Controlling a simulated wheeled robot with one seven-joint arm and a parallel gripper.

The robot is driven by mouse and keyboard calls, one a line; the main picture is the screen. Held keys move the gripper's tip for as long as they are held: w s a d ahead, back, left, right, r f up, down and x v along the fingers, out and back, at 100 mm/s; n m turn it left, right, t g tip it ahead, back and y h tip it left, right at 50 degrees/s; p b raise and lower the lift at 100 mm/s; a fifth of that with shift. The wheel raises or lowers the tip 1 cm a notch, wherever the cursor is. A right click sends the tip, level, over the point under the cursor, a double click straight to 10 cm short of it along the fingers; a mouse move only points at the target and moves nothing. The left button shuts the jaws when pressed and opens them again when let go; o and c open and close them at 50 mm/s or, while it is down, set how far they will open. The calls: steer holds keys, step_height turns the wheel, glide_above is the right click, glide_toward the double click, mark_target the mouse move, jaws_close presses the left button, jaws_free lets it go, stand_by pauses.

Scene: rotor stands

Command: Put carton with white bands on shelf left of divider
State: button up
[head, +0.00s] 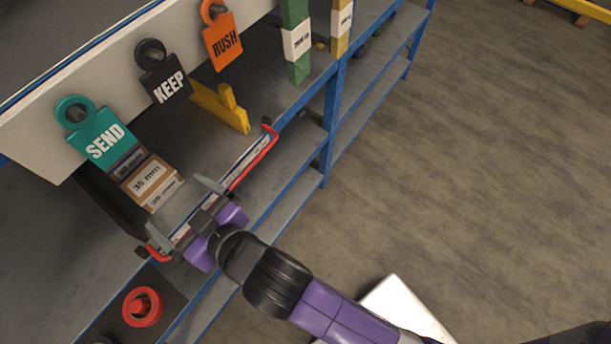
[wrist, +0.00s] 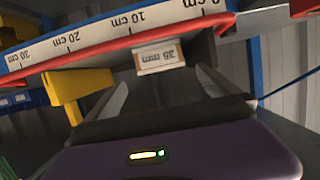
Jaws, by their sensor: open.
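The brown carton with white bands (head: 152,184) marked "35 mm" sits on the shelf (head: 184,196), below the SEND tag. In the head view it is left of the yellow divider (head: 221,106). The far part of the carton is in shadow under the tag. My gripper (head: 187,217) is open and empty at the shelf's front edge, its fingers pointing towards the carton and apart from it. In the wrist view the carton (wrist: 160,57) shows ahead between the open fingers (wrist: 163,95), with the yellow divider (wrist: 62,95) to the left.
A ruler rail with red ends (head: 249,163) runs along the shelf's front, beside my gripper. SEND (head: 104,146), KEEP (head: 168,86) and RUSH (head: 224,46) tags hang from the white panel. A red ring (head: 143,307) sits at lower left. Open floor lies right.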

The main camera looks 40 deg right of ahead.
steer(key=s+d+f+m+h, duration=0.1)
steer(key=s+d+f+m, duration=0.1)
steer(key=s+d, duration=0.5)
steer(key=s+d+f+m+h, duration=0.1)
steer(key=s+d, duration=0.4)
steer(key=s, duration=0.5)
steer(key=s+d+r+h, duration=0.2)
steer(key=s+d+r, duration=0.4)
steer(key=s+d, duration=0.4)
steer(key=shift+s+d+t, duration=0.4)
steer(key=shift+s, duration=0.5)
steer(key=shift+f, duration=0.1)
